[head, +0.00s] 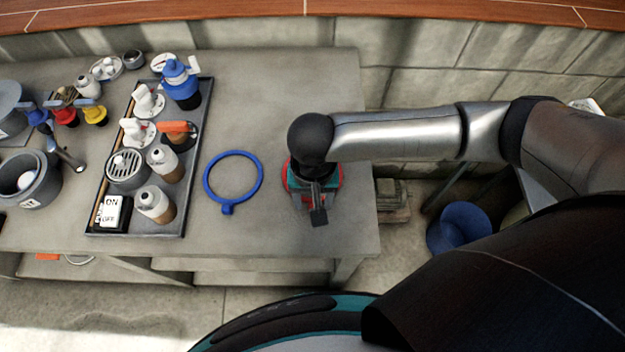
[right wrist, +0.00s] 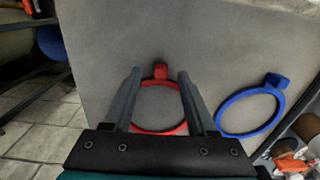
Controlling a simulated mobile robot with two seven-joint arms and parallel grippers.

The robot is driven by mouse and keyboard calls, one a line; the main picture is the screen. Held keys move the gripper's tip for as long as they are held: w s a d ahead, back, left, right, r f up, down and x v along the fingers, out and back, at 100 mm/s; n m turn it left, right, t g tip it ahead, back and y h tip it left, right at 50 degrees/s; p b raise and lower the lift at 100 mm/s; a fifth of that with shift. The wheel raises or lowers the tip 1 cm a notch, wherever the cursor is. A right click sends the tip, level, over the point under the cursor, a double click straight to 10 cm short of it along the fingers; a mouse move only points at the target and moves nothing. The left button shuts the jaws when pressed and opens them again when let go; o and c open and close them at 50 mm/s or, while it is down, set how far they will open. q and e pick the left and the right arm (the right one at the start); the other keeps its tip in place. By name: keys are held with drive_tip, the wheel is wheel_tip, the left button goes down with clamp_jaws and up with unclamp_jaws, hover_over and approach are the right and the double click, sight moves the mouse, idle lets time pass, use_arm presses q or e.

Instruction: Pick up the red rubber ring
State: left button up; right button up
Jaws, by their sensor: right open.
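The red rubber ring (head: 339,184) lies on the grey table near its right end, mostly hidden under my right wrist in the head view. In the right wrist view the red ring (right wrist: 160,131) shows between the two fingers, with its small block-shaped tab (right wrist: 161,71) toward the top. My right gripper (right wrist: 158,78) is open and points down over the ring, with a finger at each side of it. In the head view my right gripper (head: 318,214) is partly hidden by the wrist. I cannot tell how high the fingers are above the table. My left gripper is not in view.
A blue ring (head: 207,186) lies on the table (head: 270,90) just left of the red one. A dark tray (head: 182,215) with bottles, valves and a switch stands further left. A tiled wall runs along the back. A blue round object (head: 455,230) is on the floor at right.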

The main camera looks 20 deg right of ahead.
drive_tip(key=shift+f, duration=0.65)
clamp_jaws()
